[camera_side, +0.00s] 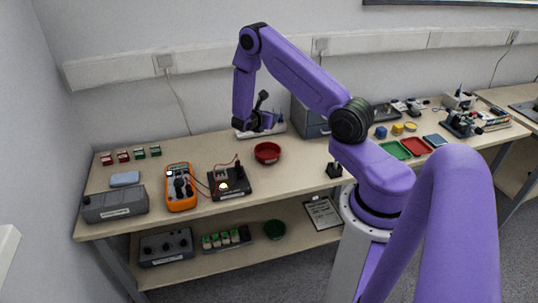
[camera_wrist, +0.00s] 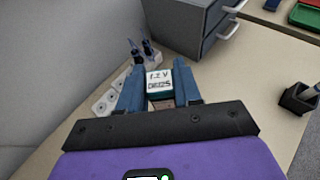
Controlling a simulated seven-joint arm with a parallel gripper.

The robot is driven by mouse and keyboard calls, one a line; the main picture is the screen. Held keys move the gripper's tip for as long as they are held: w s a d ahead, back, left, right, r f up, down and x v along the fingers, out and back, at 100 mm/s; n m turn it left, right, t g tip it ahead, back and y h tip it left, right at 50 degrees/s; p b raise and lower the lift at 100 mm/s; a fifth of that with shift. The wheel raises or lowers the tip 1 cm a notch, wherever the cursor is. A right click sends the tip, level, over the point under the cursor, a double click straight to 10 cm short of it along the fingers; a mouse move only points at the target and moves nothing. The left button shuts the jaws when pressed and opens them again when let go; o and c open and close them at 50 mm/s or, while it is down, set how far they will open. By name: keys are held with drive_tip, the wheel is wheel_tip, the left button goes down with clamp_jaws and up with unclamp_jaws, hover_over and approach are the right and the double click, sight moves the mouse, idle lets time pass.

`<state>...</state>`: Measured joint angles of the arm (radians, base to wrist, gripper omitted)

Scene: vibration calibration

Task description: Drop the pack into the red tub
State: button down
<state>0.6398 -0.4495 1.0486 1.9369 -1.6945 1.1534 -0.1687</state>
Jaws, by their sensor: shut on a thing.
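In the wrist view my gripper (camera_wrist: 159,72) has its two blue fingers on either side of a small pack (camera_wrist: 160,85) with a white, lettered top and a dark teal side. The fingers are shut on it. In the side view my gripper (camera_side: 268,121) is over the back of the bench, behind and above the red tub (camera_side: 267,152). The pack cannot be made out there. The red tub is a round, shallow bowl on the bench and looks empty. It is apart from my gripper and does not show in the wrist view.
A grey drawer cabinet (camera_side: 308,119) stands just right of my gripper. A white holder with tools (camera_wrist: 110,100) lies by the wall. A black pen cup (camera_side: 334,170), a wired black unit (camera_side: 229,181) and an orange multimeter (camera_side: 180,187) stand nearer the front.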

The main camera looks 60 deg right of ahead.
drive_tip(key=shift+f, duration=2.9)
drive_tip(key=c, duration=0.7)
unclamp_jaws()
drive_tip(key=shift+a, duration=0.1)
drive_tip(key=v, duration=1.7)
drive_tip(key=shift+a, duration=0.15)
